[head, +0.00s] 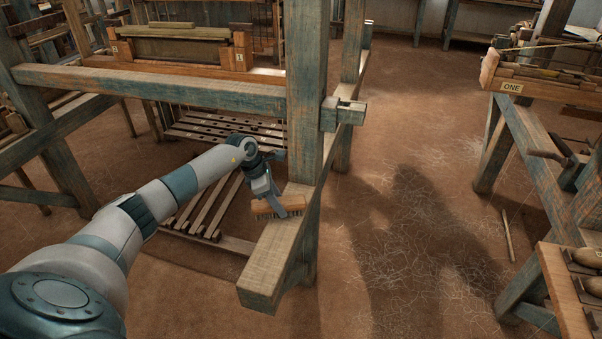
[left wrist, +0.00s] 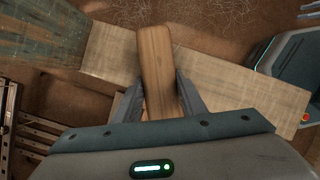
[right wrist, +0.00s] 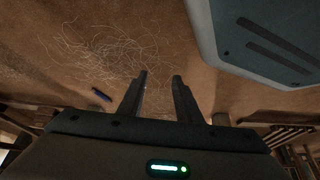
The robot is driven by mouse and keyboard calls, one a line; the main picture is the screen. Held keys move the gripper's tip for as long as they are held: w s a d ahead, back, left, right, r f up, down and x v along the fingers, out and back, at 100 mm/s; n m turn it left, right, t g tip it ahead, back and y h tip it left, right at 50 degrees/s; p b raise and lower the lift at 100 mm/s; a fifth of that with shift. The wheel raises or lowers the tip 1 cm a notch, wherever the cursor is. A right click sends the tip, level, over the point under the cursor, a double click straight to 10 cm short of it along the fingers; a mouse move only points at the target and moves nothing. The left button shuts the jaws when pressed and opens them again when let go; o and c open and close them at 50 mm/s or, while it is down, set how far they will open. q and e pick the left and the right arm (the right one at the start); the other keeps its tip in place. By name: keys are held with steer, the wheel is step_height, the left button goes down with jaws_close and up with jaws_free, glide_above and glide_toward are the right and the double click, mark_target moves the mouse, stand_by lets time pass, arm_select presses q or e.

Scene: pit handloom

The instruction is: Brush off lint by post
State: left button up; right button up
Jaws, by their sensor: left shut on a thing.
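My left gripper (head: 275,203) is shut on a wooden brush (head: 264,208) beside the foot of the loom post. The brush has a wooden back and dark bristles pointing down. It sits at the top of the low wooden rail (head: 268,262); I cannot tell whether the bristles touch the rail. The left wrist view shows the brush's back (left wrist: 157,62) between the two fingers, across the pale rail (left wrist: 220,78). The blue-green post (head: 305,90) rises just right of the gripper. My right gripper (right wrist: 160,85) is open and empty over the floor. Lint threads (right wrist: 115,45) lie on the floor in the right wrist view.
The loom's cross beam (head: 150,88) spans to the left of the post, with slatted treadles (head: 215,205) below. Another loom frame (head: 545,150) stands at the right. A thin stick (head: 508,235) lies on the floor. The brown floor between is open, with scattered pale lint (head: 465,270).

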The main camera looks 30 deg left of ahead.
arm_select(q)
steer(key=shift+s+a+f, duration=0.1)
steer(key=shift+s+a, duration=0.05)
steer(key=shift+a, duration=0.3)
step_height(320, 180, up, 4)
steer(key=shift+d+r+p, duration=0.1)
steer(key=shift+p, duration=0.7)
step_height(320, 180, up, 2)
steer(key=shift+p, duration=0.45)
steer(key=shift+r+p, duration=0.4)
steer(key=shift+r, duration=0.65)
arm_select(e)
steer(key=shift+w+a+r+t+y, duration=0.2)
steer(key=shift+w+a+r+t, duration=0.15)
steer(key=shift+r+t, duration=0.35)
steer(key=shift+w+a+r+t+y, duration=0.2)
steer(key=shift+a+r+t, duration=0.3)
steer(key=shift+r, duration=0.25)
